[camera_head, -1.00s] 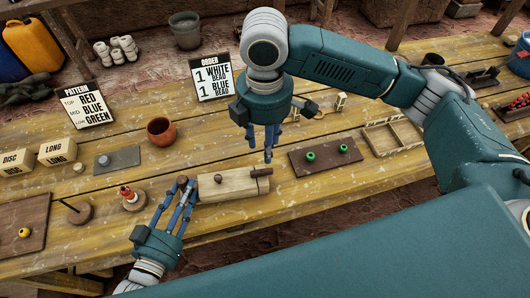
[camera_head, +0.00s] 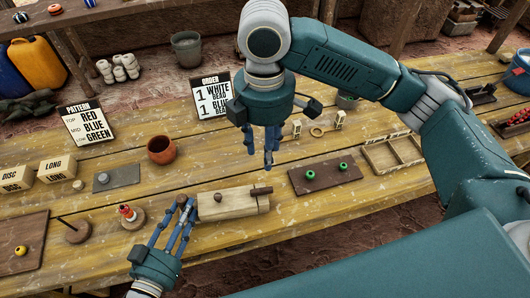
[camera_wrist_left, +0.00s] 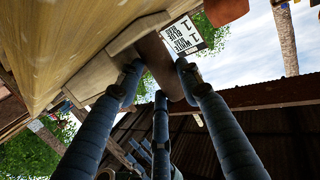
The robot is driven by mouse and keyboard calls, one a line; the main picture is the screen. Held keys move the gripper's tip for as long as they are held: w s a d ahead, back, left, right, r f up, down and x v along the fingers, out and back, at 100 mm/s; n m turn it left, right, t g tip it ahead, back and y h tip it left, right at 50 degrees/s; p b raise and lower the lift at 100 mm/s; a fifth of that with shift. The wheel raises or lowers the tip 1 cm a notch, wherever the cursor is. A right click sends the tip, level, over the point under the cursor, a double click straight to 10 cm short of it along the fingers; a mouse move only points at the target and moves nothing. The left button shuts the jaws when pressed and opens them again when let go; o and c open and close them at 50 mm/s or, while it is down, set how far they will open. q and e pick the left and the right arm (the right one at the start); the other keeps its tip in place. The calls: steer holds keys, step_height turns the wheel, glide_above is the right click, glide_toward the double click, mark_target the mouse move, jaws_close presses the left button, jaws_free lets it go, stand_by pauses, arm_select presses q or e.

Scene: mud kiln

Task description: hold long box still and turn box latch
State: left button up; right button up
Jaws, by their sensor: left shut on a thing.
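The long wooden box (camera_head: 228,206) lies on the table in front of me, pale and block-like. A short dark latch bar (camera_head: 262,191) sits on its top near the right end. My left gripper (camera_head: 183,204) is at the box's left end. In the left wrist view its fingers close around a dark brown round piece (camera_wrist_left: 158,52) that sticks out from a pale wooden block, seemingly the box. My right gripper (camera_head: 266,160) points down, above and behind the latch, apart from it. Its finger gap is hard to judge.
A brown board with green beads (camera_head: 325,175) lies right of the box, and a divided tray (camera_head: 392,153) beyond. A clay pot (camera_head: 161,150) stands behind the box. A round stand with a red-and-white piece (camera_head: 131,217) is close to my left gripper.

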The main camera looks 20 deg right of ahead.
arm_select(q)
steer(key=o, duration=1.2)
steer(key=v, duration=1.2)
steer(key=shift+s+a, duration=0.1)
